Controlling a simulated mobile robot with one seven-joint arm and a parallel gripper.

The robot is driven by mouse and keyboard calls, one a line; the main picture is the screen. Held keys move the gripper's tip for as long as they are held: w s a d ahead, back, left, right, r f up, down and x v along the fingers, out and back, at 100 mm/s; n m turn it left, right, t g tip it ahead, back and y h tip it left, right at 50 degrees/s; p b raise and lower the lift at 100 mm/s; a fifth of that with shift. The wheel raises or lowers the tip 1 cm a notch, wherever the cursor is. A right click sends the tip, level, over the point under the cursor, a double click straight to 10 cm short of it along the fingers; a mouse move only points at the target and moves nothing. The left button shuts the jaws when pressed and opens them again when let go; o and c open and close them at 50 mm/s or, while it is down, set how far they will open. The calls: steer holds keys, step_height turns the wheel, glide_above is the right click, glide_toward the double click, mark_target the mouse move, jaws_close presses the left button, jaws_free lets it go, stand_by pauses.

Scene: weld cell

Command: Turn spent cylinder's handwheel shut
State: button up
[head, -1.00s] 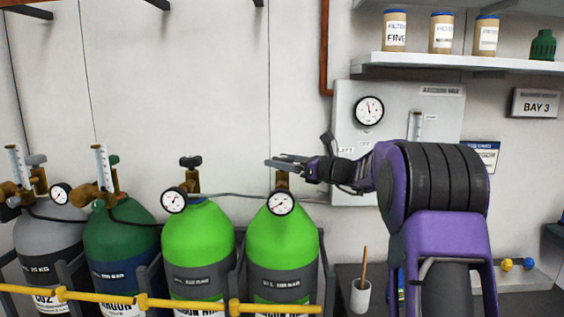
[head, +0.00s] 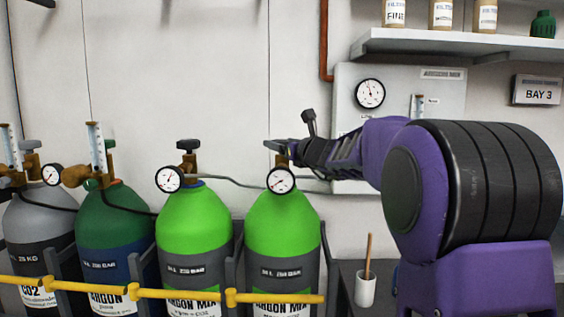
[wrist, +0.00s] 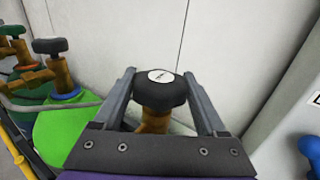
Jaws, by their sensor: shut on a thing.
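The rightmost bright green cylinder (head: 283,225) stands upright in the rack, with a dial gauge (head: 281,180) at its brass valve. In the wrist view, its black handwheel (wrist: 162,92) with a white round label sits on the brass stem between my two fingers. My gripper (wrist: 159,76) is shut on that handwheel, one finger on each side. In the head view, my gripper (head: 273,144) reaches in from the right at the valve top and hides most of the handwheel. I cannot tell from the frames which cylinder is the spent one.
A second bright green cylinder (head: 194,222), a dark green one (head: 112,220) and a grey one (head: 38,215) stand to the left. A yellow bar (head: 185,294) runs across their front. A wall panel (head: 350,100) and shelf (head: 440,45) are behind my arm.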

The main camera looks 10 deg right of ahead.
steer(key=shift+a+m+t+h+b, duration=0.15)
steer(key=shift+m+t+h+b, duration=0.35)
steer(key=shift+m+h, duration=1.3)
steer(key=shift+h, duration=1.1)
steer(key=o, duration=1.3)
steer(key=shift+r, duration=0.1)
step_height(320, 180, up, 10)
steer(key=p, duration=0.4)
